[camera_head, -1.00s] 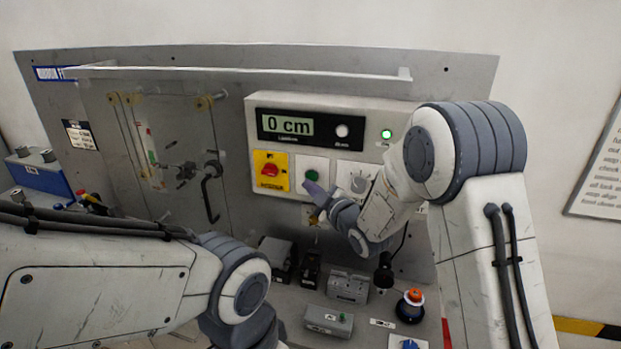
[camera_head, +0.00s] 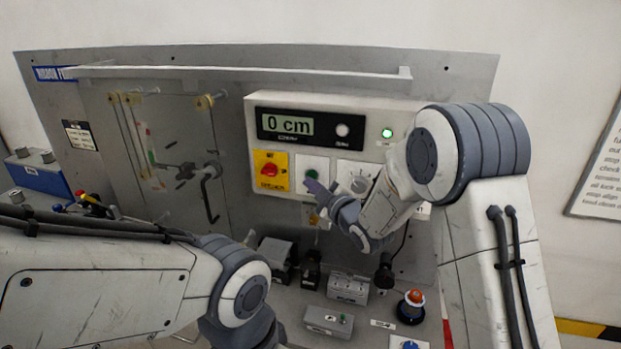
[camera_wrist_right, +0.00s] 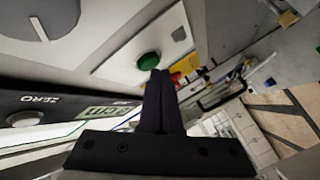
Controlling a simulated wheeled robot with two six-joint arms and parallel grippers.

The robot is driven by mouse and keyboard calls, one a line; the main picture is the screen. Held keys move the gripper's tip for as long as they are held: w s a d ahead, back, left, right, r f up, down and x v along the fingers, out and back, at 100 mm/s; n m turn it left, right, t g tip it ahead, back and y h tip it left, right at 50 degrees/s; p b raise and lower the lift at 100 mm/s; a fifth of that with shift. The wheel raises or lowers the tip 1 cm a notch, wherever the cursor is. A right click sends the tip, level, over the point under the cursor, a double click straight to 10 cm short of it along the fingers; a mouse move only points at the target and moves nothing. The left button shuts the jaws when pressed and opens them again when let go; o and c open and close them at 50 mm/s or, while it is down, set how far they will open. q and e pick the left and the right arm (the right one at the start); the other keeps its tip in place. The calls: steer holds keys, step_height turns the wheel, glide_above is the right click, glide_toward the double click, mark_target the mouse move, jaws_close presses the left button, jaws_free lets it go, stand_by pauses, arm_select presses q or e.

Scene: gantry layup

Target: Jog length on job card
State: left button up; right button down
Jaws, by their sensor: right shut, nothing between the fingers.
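A control box (camera_head: 400,112) on the grey panel has a display (camera_head: 287,124) reading "0 cm". A white button (camera_head: 342,130) sits beside the display; the wrist view shows "ZERO" next to it (camera_wrist_right: 26,118). Below are a red switch on a yellow plate (camera_head: 270,170), a green button (camera_head: 312,175) on a white plate and a grey dial (camera_head: 360,183). My right gripper (camera_head: 311,187) is shut and empty, its tips at the green button. In the wrist view the tips (camera_wrist_right: 160,76) overlap the edge of the green button (camera_wrist_right: 149,61); contact cannot be told. My left gripper is out of view.
A green lamp (camera_head: 387,133) is lit. A clear door with a black handle (camera_head: 210,190) is left of the box. A text sheet (camera_head: 597,165) hangs right, partly cut off.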

steer(key=shift+w+d, duration=0.15)
steer(key=shift+w, duration=0.25)
stand_by(1.9)
steer(key=shift+s+b, duration=0.1)
steer(key=shift+b, duration=0.2)
stand_by(1.2)
steer(key=shift+s+a+b, duration=0.3)
steer(key=shift+s+b, duration=0.15)
steer(key=shift+s, duration=0.3)
steer(key=shift+s+a+b, duration=0.25)
steer(key=shift+s+b, duration=0.15)
steer(key=shift+s, duration=0.4)
steer(key=shift+s+a+b, duration=0.25)
steer(key=shift+s+b, duration=0.2)
steer(key=shift+s, duration=0.35)
steer(key=shift+s+a+b, duration=0.25)
steer(key=shift+s+b, duration=0.15)
steer(key=shift+s, duration=0.4)
stand_by(1.0)
